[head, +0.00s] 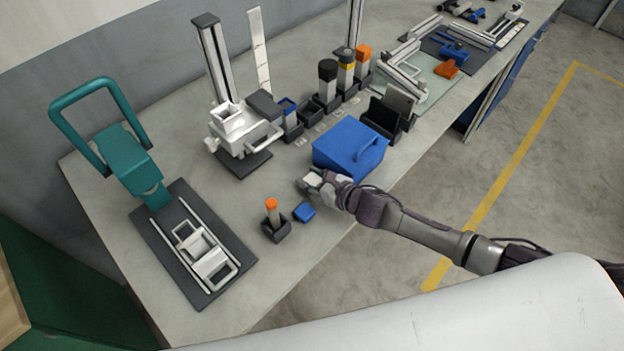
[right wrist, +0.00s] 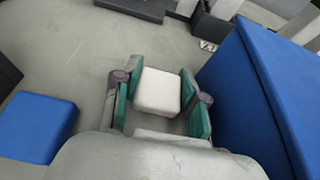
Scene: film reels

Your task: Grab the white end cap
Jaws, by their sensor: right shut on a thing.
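The white end cap (right wrist: 157,92) is a small white block with rounded corners. In the right wrist view it sits between the green-padded fingers of my right gripper (right wrist: 160,98), which is shut on it. In the head view my right gripper (head: 311,180) is low over the table, just in front of the blue box, with the white end cap (head: 312,178) partly hidden at its fingertips. I cannot tell whether the cap touches the table. My left gripper is not in view.
The blue box (head: 350,148) with a handle stands close beside my right gripper. A small blue block (head: 304,211) and a dark holder with an orange-topped piece (head: 274,222) are nearby. A teal press (head: 128,152) stands at the left. Several fixtures line the back.

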